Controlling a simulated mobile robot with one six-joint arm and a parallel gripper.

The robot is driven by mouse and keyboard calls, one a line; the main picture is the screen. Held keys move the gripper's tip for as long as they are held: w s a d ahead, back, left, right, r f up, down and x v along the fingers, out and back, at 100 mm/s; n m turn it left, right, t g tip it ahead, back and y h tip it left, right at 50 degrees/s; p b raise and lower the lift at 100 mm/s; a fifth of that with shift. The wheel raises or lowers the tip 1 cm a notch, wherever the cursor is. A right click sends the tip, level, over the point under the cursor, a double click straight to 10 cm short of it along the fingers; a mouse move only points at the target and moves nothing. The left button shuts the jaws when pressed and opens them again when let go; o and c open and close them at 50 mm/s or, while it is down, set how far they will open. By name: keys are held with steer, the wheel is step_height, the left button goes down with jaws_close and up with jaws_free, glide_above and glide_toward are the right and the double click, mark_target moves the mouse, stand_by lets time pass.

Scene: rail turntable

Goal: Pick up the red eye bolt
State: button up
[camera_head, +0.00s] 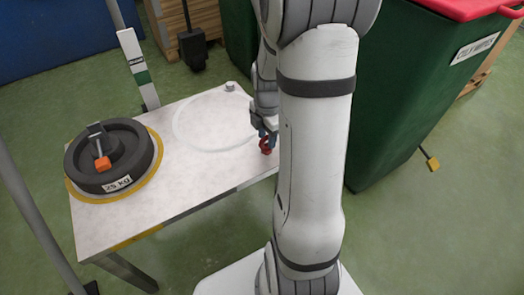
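The red eye bolt (266,146) shows as a small red shape near the right edge of the white table, just left of my arm. My gripper (266,136) is right above it, its fingers pointing down at or around the bolt. The fingers are small and partly hidden by my forearm, so I cannot tell whether they are shut on the bolt or only near it. I also cannot tell whether the bolt touches the table.
The white table (190,172) bears a dark 25 kg weight (140,158) with an orange-tipped part, inside a yellow ring. A faint white circle (180,140) marks the bare tabletop. A green bin (400,90) with a red lid stands close on the right.

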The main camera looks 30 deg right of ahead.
mark_target(267, 144)
step_height(267, 144, down, 3)
steer(key=shift+r+b, duration=0.15)
steer(key=shift+b, duration=0.2)
steer(key=shift+r, duration=0.1)
steer(key=shift+c, duration=0.3)
jaws_close()
steer(key=shift+r, duration=0.1)
